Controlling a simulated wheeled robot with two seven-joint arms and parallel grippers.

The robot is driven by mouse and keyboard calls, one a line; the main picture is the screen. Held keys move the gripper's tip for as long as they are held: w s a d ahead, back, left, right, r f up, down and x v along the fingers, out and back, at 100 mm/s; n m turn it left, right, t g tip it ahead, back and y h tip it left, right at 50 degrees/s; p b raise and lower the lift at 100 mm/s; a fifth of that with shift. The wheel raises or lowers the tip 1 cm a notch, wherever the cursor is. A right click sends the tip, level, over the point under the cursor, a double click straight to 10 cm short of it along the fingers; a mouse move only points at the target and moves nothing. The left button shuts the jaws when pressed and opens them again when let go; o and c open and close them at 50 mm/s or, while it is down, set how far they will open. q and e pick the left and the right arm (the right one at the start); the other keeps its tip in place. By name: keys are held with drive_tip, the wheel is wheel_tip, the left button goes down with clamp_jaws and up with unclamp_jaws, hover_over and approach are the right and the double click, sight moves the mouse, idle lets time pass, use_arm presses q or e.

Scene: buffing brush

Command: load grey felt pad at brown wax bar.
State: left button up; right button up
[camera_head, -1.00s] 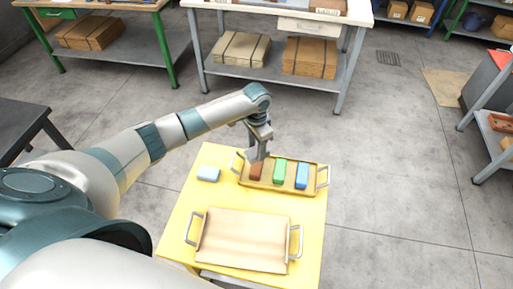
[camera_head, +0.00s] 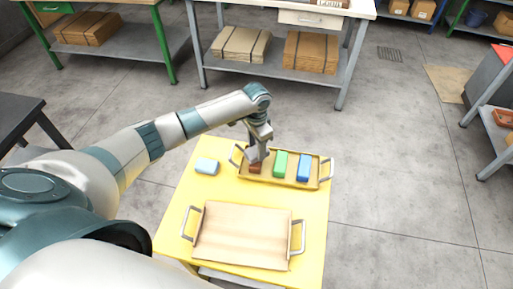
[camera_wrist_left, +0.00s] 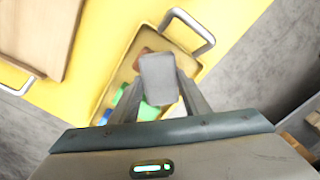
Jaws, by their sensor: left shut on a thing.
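My left gripper (camera_head: 258,155) is shut on the grey felt pad, a grey block (camera_wrist_left: 158,78) between its fingers in the left wrist view. In the head view the fingers largely hide the pad. The brown wax bar (camera_head: 254,169) sits at the left end of a yellow tray (camera_head: 268,182). The gripper is right over the bar; I cannot tell whether pad and bar touch. In the wrist view part of the brown bar (camera_wrist_left: 142,58) shows behind the pad. My right gripper is not in view.
A green bar (camera_head: 280,163) and a blue bar (camera_head: 303,168) stand in the tray to the right. A wooden tray with handles (camera_head: 242,235) lies in front.

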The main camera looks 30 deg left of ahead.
sight(256, 150)
use_arm(q)
drive_tip(key=shift+f, duration=0.5)
idle(1.1)
drive_tip(key=shift+s+f, duration=0.15)
idle(2.6)
wheel_tip(256, 150, up, 7)
drive_tip(key=p, duration=0.8)
idle(0.4)
idle(0.7)
